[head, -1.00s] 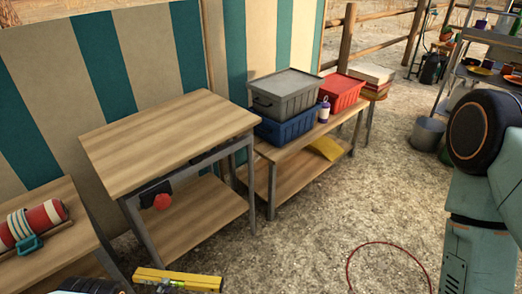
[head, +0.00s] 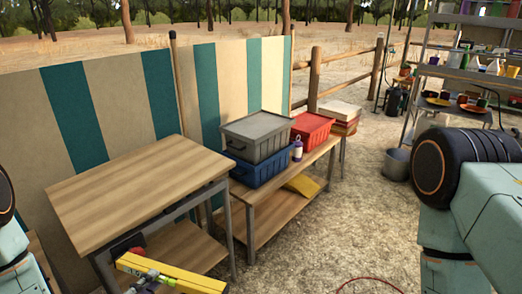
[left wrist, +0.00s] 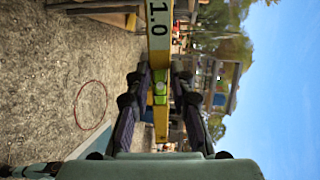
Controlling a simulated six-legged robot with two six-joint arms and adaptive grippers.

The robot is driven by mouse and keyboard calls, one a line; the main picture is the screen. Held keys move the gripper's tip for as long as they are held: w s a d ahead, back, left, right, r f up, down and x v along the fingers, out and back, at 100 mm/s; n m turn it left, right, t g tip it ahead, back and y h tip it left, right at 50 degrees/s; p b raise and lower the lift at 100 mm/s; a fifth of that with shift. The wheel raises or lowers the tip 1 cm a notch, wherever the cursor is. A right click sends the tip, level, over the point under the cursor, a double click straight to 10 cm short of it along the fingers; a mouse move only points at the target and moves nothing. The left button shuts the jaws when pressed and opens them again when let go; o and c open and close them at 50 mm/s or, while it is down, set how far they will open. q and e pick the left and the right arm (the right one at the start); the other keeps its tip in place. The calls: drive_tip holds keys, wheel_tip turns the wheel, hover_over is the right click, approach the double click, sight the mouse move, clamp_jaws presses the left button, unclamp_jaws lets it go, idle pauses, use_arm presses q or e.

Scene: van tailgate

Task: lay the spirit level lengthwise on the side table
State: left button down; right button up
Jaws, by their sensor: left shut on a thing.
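The yellow spirit level (head: 185,277) is at the bottom of the head view, tilted down to the right, in front of the side table's lower part. Its lower end is near the picture's bottom edge. In the left wrist view the level (left wrist: 159,42) runs between the fingers, with a green vial window and "1.0" on it. My left gripper (left wrist: 160,88) is shut on it near the vial. The side table (head: 140,185) has a bare wooden top and a lower shelf. My right gripper is out of view; only its arm shows at right.
A lower bench (head: 308,165) behind the side table bears a grey crate (head: 258,135) on a blue crate (head: 255,170), a red crate (head: 312,127) and a small bottle (head: 297,152). A striped screen (head: 110,100) stands behind. Gravel ground lies open to the right.

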use_arm(q)
drive_tip(key=s+d+r+m+h, duration=0.1)
drive_tip(key=s+d+r, duration=0.1)
drive_tip(key=d+r, duration=0.2)
drive_tip(key=s+d+r+m+g+h, duration=0.1)
drive_tip(key=d+r, duration=0.3)
drive_tip(key=r, duration=0.5)
drive_tip(key=shift+s+h, duration=0.4)
drive_tip(key=shift+s, duration=0.05)
drive_tip(key=shift+s+a, duration=0.1)
drive_tip(key=shift+a, duration=0.1)
